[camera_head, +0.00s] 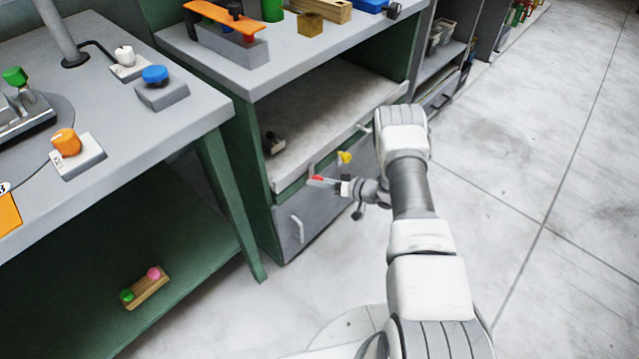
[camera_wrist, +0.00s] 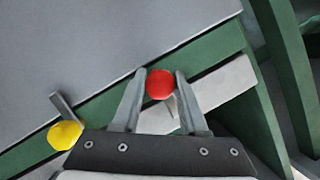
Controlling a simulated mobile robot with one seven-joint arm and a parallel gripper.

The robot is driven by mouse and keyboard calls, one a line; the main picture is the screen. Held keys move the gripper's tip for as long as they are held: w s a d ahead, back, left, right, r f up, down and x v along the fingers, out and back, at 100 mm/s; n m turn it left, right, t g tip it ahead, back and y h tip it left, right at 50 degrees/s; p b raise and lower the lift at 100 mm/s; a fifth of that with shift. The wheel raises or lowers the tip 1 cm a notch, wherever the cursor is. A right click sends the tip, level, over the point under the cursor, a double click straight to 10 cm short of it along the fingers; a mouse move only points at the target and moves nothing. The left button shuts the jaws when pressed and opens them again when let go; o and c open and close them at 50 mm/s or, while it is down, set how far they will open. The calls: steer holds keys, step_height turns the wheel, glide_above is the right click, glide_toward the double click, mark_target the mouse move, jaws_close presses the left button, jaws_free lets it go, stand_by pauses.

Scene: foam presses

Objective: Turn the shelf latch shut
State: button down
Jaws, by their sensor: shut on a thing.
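A red knob (camera_wrist: 160,84) on a short grey lever sits at the green front edge of the lower shelf. It also shows in the head view (camera_head: 317,178). My gripper (camera_wrist: 160,76) is closed around this red knob, one finger on each side of it; in the head view my gripper (camera_head: 330,182) reaches the shelf front from the right. A second lever with a yellow knob (camera_wrist: 65,135) is on the same edge, beside my gripper and apart from it; it also shows in the head view (camera_head: 344,157). Which lever is the shelf latch is not marked.
Below the shelf is a grey front with a pale handle (camera_head: 297,230). A dark small object (camera_head: 272,144) stands on the shelf (camera_head: 310,110). A workbench (camera_head: 200,110) with several knobs stands at left. The floor at right is clear.

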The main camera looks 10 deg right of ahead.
stand_by(0.3)
steer(key=shift+c, duration=2.2)
jaws_free()
steer(key=p+v, duration=0.4)
steer(key=v, duration=1.3)
steer(key=shift+s+d, duration=0.15)
